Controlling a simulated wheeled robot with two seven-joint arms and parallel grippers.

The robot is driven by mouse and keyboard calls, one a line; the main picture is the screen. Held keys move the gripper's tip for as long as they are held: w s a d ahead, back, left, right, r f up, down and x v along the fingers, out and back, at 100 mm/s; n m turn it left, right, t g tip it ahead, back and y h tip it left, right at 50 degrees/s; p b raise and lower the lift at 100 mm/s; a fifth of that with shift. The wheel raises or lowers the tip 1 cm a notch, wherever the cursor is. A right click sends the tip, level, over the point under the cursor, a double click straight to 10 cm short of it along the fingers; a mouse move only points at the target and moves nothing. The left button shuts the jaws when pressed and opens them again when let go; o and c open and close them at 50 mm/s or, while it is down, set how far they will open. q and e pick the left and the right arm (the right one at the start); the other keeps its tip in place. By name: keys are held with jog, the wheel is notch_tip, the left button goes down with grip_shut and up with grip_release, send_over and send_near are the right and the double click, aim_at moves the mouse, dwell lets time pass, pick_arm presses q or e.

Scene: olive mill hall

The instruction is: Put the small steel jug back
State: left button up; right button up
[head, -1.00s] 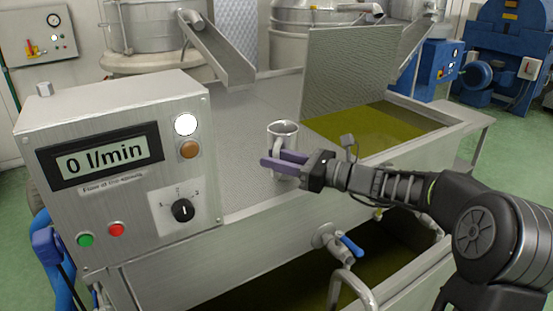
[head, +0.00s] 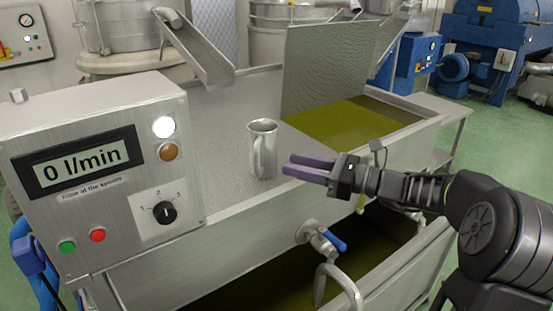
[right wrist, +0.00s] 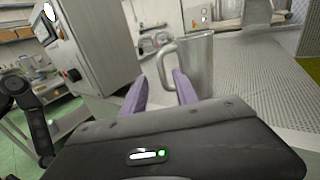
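The small steel jug (head: 263,150) stands upright on the perforated steel top (head: 222,150) of the tank, right of the control box. My right gripper (head: 289,168) is just right of the jug, with a gap between its purple fingertips and the jug. In the right wrist view the jug (right wrist: 196,64) stands beyond the fingers (right wrist: 158,88), its handle on the left. The fingers are apart with nothing between them. My left gripper is in neither view.
The control box (head: 95,165) with a 0 l/min display stands left of the jug. A mesh plate (head: 330,75) stands upright behind, by greenish oil (head: 355,122). A valve with a blue handle (head: 330,238) and a curved pipe are in front, below my right gripper.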

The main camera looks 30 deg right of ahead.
jog(key=shift+v, duration=0.95)
jog(key=shift+c, duration=0.2)
dwell(0.7)
